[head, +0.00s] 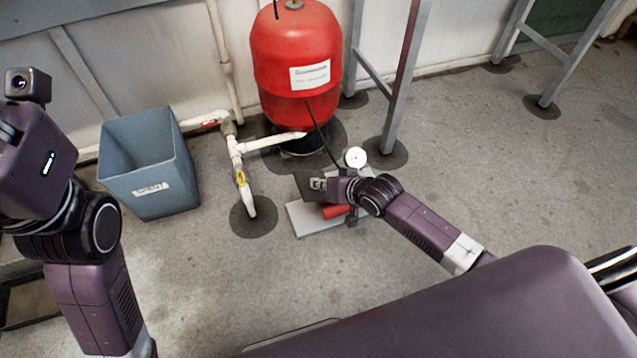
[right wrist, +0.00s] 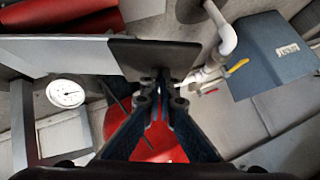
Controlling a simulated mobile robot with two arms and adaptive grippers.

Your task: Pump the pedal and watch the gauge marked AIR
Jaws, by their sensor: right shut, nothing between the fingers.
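The foot pump stands on the floor with a pale base plate (head: 303,222), a red cylinder (head: 337,211) and a flat black pedal (head: 308,181). A round white gauge (head: 355,157) is beside it; in the right wrist view the gauge (right wrist: 66,93) shows a dial, but its marking and reading are too small to tell. My right gripper (head: 318,184) is shut and empty at the pedal. In the right wrist view its fingertips (right wrist: 160,82) are at the edge of the pedal (right wrist: 155,57); I cannot tell whether they touch. My left arm shows, but its gripper does not.
A red tank (head: 293,70) with a white label stands behind the pump. White pipes with a yellow-handled valve (head: 240,180) run left of it. A blue-grey bin (head: 150,165) stands at left. Metal stand legs (head: 404,80) rise behind the gauge. The floor at right is clear.

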